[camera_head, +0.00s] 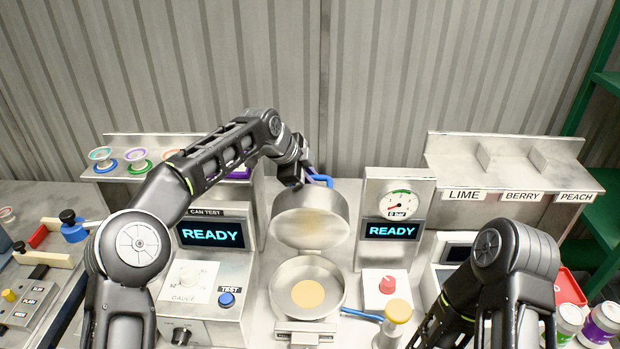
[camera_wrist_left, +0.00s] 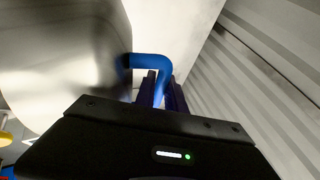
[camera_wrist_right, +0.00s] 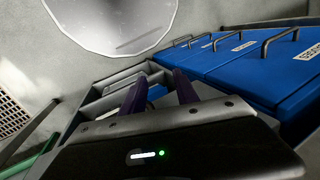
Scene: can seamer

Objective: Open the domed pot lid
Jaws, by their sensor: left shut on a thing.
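The domed pot lid (camera_head: 311,217) stands tipped up, its inside facing forward, above the back rim of the round metal pot (camera_head: 279,282). The pot is uncovered and a yellowish disc (camera_head: 308,294) shows at its bottom. My left gripper (camera_head: 314,177) is behind the lid's top, shut on its blue handle (camera_head: 325,180). The left wrist view shows the handle (camera_wrist_left: 152,61) between the purple fingers (camera_wrist_left: 160,93), beside the blurred grey lid. My right gripper's purple fingers (camera_wrist_right: 160,92) are apart with nothing between them; in the head view they are hidden.
A can test panel (camera_head: 211,233) stands left of the pot. A gauge panel (camera_head: 392,215) and red knob (camera_head: 387,284) are at its right. A yellow-topped post (camera_head: 398,312) stands front right. Labelled shelves (camera_head: 515,180) are at the back right. Blue lidded bins (camera_wrist_right: 245,55) show in the right wrist view.

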